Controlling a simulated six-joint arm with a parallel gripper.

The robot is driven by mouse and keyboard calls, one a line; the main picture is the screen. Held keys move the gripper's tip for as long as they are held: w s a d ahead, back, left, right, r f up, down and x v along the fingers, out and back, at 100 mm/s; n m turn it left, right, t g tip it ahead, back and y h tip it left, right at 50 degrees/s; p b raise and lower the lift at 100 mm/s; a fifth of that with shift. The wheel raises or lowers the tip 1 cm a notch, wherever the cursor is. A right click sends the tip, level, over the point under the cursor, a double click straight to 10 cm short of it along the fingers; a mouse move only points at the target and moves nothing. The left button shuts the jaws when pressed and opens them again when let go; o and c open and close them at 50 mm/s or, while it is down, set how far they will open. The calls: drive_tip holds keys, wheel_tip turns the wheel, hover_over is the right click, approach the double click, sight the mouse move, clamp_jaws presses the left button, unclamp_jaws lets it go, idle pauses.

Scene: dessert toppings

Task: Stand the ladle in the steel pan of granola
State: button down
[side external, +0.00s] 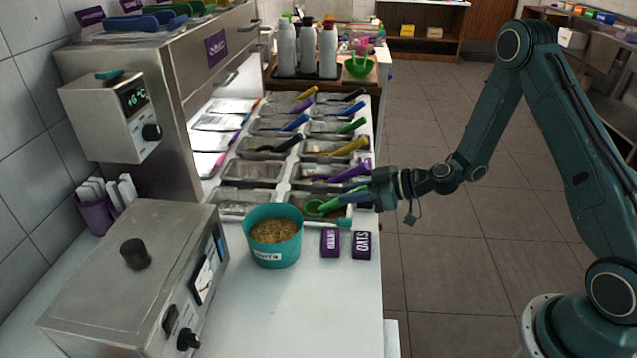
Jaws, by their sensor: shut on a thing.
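A green ladle (330,204) lies at a slant over the front right steel pan (345,216), its round bowl at the left and its handle rising to the right. My gripper (371,195) is shut on the handle end, at the right edge of the counter. The ladle and gripper hide much of this pan, and its brown contents show only in part. I cannot tell whether the bowl touches the pan or its contents. A teal tub (271,257) of brown flakes stands just in front of the pans.
Two purple label blocks (330,242), one reading OATS (362,244), sit right of the tub. A purple-handled scoop (345,174) lies just behind the ladle, among several steel pans with scoops. A steel machine (125,285) fills the front left. The front counter (310,310) is clear.

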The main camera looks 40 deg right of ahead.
drive_tip(key=shift+f, duration=1.15)
idle(1.2)
idle(0.6)
drive_tip(key=c, duration=0.7)
unclamp_jaws()
drive_tip(key=shift+r, duration=0.15)
drive_tip(key=shift+r, duration=3.85)
